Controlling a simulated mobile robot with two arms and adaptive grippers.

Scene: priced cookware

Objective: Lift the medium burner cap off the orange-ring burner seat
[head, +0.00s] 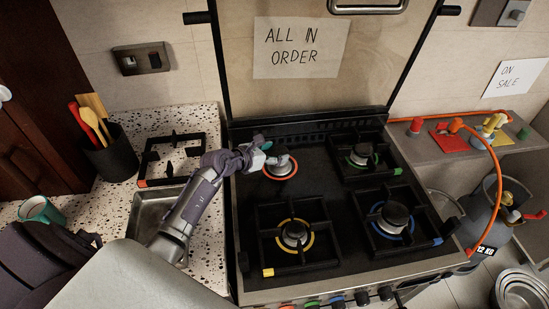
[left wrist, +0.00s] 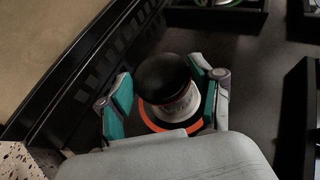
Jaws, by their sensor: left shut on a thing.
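The orange-ring burner seat (head: 280,172) is at the back left of the black hob, with no grate over it. My left gripper (head: 267,156) reaches to it from the left, low over the hob. In the left wrist view, the round black burner cap (left wrist: 164,77) is between the teal-padded fingers of my left gripper (left wrist: 163,95), which is shut on it. The pale burner body and the orange ring (left wrist: 154,122) show just below the cap. I cannot tell whether the cap still touches the seat. My right gripper is not in view.
Burners with yellow (head: 294,236), blue (head: 393,217) and green (head: 361,156) rings stand under black grates. A loose orange-marked grate (head: 171,158) lies on the speckled counter, by a sink (head: 150,212). The hob's raised back edge is close to my gripper.

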